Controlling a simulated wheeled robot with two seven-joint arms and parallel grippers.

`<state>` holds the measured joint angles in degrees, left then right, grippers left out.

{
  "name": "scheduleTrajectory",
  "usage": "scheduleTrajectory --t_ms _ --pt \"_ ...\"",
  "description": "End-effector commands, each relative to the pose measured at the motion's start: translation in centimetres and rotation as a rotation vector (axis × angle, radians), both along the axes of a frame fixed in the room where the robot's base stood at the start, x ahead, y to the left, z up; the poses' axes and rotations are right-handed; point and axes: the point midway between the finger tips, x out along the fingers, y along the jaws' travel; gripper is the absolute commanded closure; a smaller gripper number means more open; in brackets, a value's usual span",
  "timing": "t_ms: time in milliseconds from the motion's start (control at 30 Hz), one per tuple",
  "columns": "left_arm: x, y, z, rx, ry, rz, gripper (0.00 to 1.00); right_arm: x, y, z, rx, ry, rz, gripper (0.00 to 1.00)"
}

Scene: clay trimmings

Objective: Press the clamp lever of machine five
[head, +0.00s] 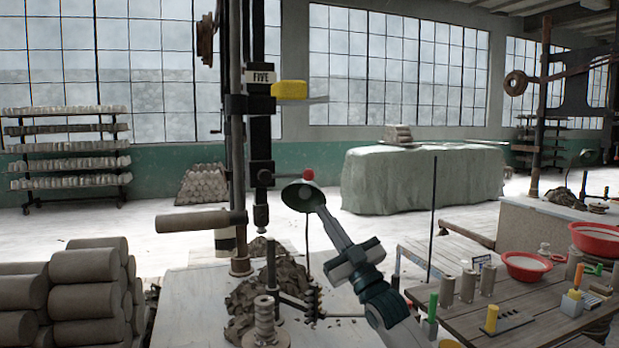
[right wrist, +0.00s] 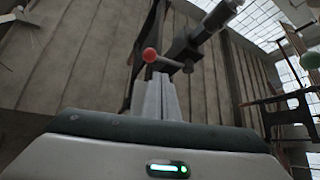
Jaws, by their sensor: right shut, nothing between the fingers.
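Machine five (head: 261,140) stands left of centre in the head view, a dark drill-like column marked "FIVE" (head: 260,77). A dark green disc-shaped part (head: 302,197) overlaps the lever and sits at the fingertips. In the right wrist view the red knob (right wrist: 150,55) appears just beyond the fingertips (right wrist: 155,80); contact cannot be told. My left gripper is out of view.
Clay trimmings (head: 255,295) heap around the machine's base. A wooden table (head: 470,320) with red bowls (head: 527,266) and coloured-handled tools is at the right. A covered table (head: 420,180) stands behind.

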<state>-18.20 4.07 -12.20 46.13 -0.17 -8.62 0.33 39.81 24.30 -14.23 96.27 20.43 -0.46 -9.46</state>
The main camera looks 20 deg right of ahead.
Motion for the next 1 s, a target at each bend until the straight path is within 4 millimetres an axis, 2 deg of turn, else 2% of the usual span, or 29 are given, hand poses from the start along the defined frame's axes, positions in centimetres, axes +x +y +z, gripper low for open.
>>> scheduleTrajectory --t_ms 33,100,233,733,1000 --pt "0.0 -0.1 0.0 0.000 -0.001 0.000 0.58 -0.3 -0.2 1.7 -0.001 -0.036 0.002 1.00" --pt "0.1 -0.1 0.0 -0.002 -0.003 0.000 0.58 -0.6 -0.5 3.4 0.000 -0.071 0.003 1.00" --pt "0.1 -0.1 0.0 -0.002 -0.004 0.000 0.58 -1.0 -0.7 5.0 0.002 -0.107 0.006 1.00" --pt "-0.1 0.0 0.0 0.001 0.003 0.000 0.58 -1.0 -0.6 5.4 0.003 -0.112 0.008 1.00" --pt "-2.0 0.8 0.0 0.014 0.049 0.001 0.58 0.1 -0.2 6.6 0.004 -0.112 0.008 1.00"
